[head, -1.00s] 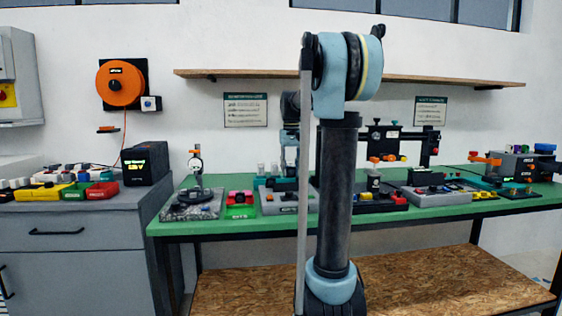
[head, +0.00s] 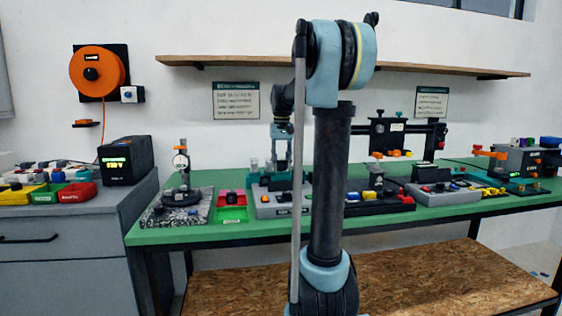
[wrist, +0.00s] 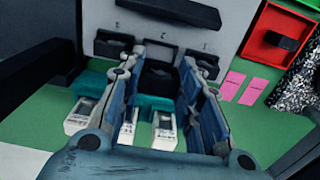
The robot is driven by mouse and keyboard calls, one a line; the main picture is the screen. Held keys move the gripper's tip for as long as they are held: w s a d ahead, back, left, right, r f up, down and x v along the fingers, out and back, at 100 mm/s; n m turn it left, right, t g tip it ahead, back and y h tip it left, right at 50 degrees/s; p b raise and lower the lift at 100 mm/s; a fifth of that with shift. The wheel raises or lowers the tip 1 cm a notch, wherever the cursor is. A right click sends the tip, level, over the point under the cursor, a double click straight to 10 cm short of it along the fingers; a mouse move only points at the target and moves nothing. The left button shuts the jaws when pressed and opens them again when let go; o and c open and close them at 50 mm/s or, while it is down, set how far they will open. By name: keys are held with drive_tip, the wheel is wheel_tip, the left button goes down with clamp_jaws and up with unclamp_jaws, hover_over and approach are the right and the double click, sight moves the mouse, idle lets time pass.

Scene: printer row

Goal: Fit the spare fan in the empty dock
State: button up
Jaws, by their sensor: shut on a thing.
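My gripper (wrist: 163,62) points down over a grey unit (wrist: 222,14) with several black dock positions in a row, marked with small labels. It is shut on a black block (wrist: 159,80), which seems to be the spare fan; fingers hide its sides. The block sits in line with the middle dock position, and I cannot tell whether it is seated or just above. A black part (wrist: 113,43) shows at the left position.
A teal rack (wrist: 92,87) with several whitish blocks stands beside the grey unit. A red tray (wrist: 262,45) holding a black piece and two pink labels (wrist: 242,87) lie to the right. Other devices, such as a dial gauge stand (head: 184,165), crowd the green bench (head: 160,236).

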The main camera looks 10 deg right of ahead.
drive_tip(key=shift+f, duration=1.95)
drive_tip(key=shift+s+f, duration=0.15)
drive_tip(key=shift+f, duration=0.8)
drive_tip(key=o, duration=1)
drive_tip(key=shift+c, duration=0.2)
drive_tip(key=shift+r, duration=0.1)
wheel_tip(320, 180, up, 12)
drive_tip(key=shift+d+f, duration=0.1)
drive_tip(key=shift+f, duration=0.05)
